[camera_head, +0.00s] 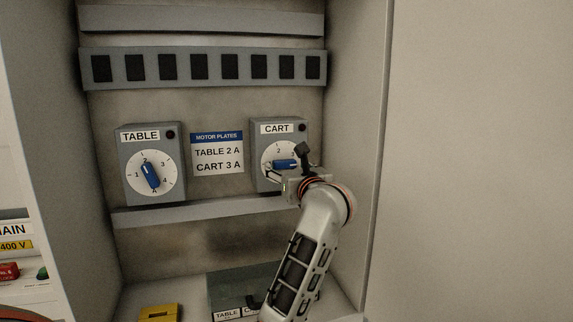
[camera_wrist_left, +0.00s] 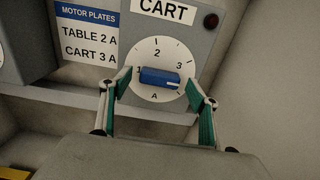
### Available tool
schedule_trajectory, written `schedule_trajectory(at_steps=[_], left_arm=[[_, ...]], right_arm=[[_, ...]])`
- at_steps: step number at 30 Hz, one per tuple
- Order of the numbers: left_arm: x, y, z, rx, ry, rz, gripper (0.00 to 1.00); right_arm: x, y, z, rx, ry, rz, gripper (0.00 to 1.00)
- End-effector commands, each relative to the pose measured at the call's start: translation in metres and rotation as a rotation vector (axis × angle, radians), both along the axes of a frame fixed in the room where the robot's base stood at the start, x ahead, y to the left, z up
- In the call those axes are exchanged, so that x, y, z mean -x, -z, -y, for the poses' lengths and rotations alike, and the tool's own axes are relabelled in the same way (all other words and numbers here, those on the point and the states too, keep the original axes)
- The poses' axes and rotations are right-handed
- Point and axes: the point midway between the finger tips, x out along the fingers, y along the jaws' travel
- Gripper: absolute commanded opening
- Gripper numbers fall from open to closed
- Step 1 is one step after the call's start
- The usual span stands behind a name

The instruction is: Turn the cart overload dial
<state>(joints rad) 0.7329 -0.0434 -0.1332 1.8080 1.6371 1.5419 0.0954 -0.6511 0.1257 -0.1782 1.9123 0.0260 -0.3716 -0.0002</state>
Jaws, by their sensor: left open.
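The cart overload dial is a white round face with a blue knob (camera_wrist_left: 160,79) on a grey box (camera_head: 259,138) labelled CART. In the left wrist view the knob lies nearly level, its white mark at the right end, on the side of the 3. My left gripper (camera_head: 287,164) is open in front of the dial. In the wrist view its two fingers (camera_wrist_left: 157,84) stand on either side of the knob, with a gap visible at each side. In the head view the gripper hides part of the dial. My right gripper is not in view.
A TABLE box with a similar dial (camera_head: 151,175) stands to the left. A plate (camera_head: 217,158) between them reads TABLE 2 A, CART 3 A. A ledge (camera_head: 200,212) runs below. The cabinet's right wall (camera_head: 355,130) is close beside my arm. A dark red lamp (camera_wrist_left: 211,20) sits on the CART box.

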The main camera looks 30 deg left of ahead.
Motion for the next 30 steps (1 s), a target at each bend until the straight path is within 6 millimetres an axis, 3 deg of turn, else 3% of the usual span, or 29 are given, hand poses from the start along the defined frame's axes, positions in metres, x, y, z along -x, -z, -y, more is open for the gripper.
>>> schedule_trajectory(at_steps=[12, 13, 17, 30], left_arm=[[-0.0076, 0.0007, -0.0093, 0.001, 0.0, -0.001, 0.61], [-0.0076, 0.0007, -0.0093, 0.0, 0.0, 0.0, 0.58], [-0.0076, 0.0007, -0.0092, 0.0, 0.0, 0.0, 0.25], [-0.0074, 0.0029, -0.0085, 0.042, 0.001, 0.049, 0.23]], right_arm=[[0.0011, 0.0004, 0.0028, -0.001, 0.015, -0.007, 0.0], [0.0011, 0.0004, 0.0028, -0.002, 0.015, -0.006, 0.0], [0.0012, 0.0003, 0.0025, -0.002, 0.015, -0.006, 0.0], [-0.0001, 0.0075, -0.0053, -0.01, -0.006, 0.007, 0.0]])
